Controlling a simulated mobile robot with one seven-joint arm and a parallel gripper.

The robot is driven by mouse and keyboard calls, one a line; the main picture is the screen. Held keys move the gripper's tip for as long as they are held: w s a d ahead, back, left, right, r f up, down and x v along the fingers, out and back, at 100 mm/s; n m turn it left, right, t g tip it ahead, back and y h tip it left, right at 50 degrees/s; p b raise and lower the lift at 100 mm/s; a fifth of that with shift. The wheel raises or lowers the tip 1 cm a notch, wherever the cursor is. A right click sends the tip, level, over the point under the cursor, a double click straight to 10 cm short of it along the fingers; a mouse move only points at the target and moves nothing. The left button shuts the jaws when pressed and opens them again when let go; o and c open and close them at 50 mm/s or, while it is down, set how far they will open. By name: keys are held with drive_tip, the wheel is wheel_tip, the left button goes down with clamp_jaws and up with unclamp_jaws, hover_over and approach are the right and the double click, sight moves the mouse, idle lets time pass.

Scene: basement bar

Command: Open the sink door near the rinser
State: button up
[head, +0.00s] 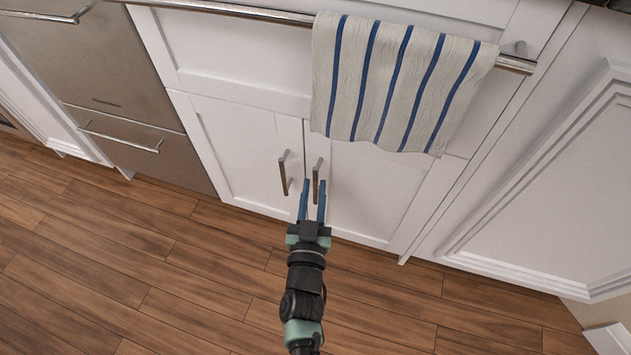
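Two white cabinet doors, the left door (235,145) and the right door (375,195), stand shut side by side under a wide white panel. Each has an upright metal handle by the middle seam, the left handle (283,173) and the right handle (316,172). My gripper (313,184) points at the doors with its two blue fingers apart. The lower part of the right handle shows between the fingertips; I cannot tell whether they touch it. The left handle is just left of the fingers. No rinser is in view.
A metal rail (230,9) runs above the doors, with a blue-striped towel (400,85) hanging over the right door's top. A steel drawer appliance (115,110) is at left. A white panelled cabinet side (545,200) is at right. The wooden floor (150,260) is clear.

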sight(315, 182)
drive_tip(key=shift+w+d+b, duration=0.2)
drive_tip(key=shift+w+b, duration=0.2)
drive_tip(key=shift+w, duration=1.25)
clamp_jaws()
